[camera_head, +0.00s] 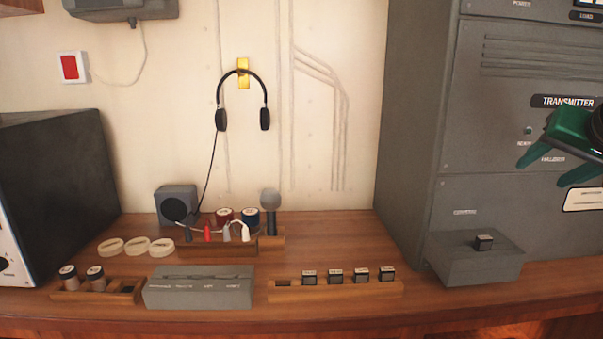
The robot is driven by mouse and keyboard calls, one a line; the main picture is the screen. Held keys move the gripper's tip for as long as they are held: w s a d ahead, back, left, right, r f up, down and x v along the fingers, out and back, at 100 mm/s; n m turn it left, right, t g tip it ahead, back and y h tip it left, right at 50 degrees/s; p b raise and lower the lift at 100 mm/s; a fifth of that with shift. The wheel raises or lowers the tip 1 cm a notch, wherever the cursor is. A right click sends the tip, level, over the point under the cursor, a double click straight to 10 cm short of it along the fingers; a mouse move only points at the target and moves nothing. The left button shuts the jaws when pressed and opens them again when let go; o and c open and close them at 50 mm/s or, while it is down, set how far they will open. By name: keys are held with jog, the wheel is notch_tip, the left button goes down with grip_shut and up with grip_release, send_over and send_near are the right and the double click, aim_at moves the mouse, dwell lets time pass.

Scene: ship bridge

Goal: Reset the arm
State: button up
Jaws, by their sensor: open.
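My gripper (553,166) is at the right edge of the head view, in front of the grey transmitter cabinet. Its two green fingers point down and left and are spread apart with nothing between them. The rest of my arm runs out of the picture on the right. The gripper is above the small grey box (475,265) fixed at the cabinet's lower front, which bears one dark block (483,242).
The transmitter cabinet (410,120) fills the right. On the wooden desk (330,228) stand a wooden rack (380,290) with several dark blocks, a grey box (198,291), a small speaker (176,203) and a microphone (270,205). Headphones (242,80) hang on the wall.

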jog(key=s+a+f+g+y, duration=0.1)
jog(key=s+f+g, duration=0.4)
jog(key=s+f, duration=0.5)
jog(key=s+a+f+n+g+y, duration=0.1)
jog(key=s+a+f+g, duration=0.3)
jog(key=s+f, duration=0.7)
notch_tip(320, 180, down, 6)
jog(key=shift+f+n+g+y, duration=0.1)
jog(key=shift+n+g+y, duration=0.25)
jog(key=shift+y, duration=0.35)
jog(key=shift+s, duration=0.1)
